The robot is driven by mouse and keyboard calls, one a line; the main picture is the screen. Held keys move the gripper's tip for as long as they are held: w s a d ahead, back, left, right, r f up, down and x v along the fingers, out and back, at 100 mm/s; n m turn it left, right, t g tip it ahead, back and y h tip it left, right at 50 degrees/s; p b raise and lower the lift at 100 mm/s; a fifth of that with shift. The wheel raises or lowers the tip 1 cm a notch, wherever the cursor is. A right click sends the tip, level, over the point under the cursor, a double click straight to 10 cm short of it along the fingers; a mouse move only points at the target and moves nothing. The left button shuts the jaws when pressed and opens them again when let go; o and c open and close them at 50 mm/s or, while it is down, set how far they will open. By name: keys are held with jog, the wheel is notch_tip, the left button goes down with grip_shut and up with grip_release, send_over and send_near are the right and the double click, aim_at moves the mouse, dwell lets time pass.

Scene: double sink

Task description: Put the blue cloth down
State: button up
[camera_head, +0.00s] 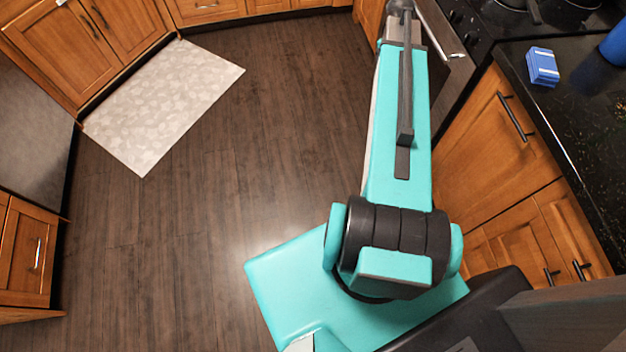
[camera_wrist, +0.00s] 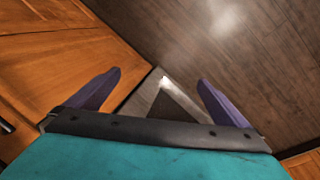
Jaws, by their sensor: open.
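A small blue block-shaped item with white stripes (camera_head: 543,66), which looks like the folded blue cloth, lies on the dark countertop (camera_head: 568,125) near its front edge in the head view. My gripper (camera_wrist: 158,88) is open in the wrist view, with its two purple fingers wide apart. No cloth shows between the fingers. In the head view my arm reaches to the top edge, left of the blue item and apart from it. The fingers cannot be made out there. The wrist view does not show the cloth.
A stove (camera_head: 520,14) is at the top right, with an oven front (camera_head: 445,70) below it. Wooden cabinets (camera_head: 500,150) stand under the counter. A plain blue object (camera_head: 614,44) is cut off at the right edge. A pale mat (camera_head: 165,105) lies on the open wooden floor (camera_head: 260,130).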

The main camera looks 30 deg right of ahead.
jog(key=s+a+f+n+g+y, duration=0.1)
jog(key=a+f+n, duration=0.3)
jog(key=a+f, duration=0.6)
jog(key=s+a+f+n, duration=0.25)
jog(key=a+f, duration=0.45)
jog(key=a, duration=0.6)
jog(key=s+a+f+n+g, duration=0.1)
jog(key=s+a+f+n, duration=0.3)
jog(key=s+a, duration=0.3)
jog(key=s+a+f+n+g, duration=0.1)
jog(key=s+a+f+n, duration=0.3)
jog(key=s+a+f, duration=0.3)
jog(key=s+a, duration=0.1)
jog(key=a, duration=0.1)
jog(key=shift+s+a+f+g, duration=0.15)
jog(key=shift+a+f+g, duration=0.1)
jog(key=shift+a+g, duration=0.1)
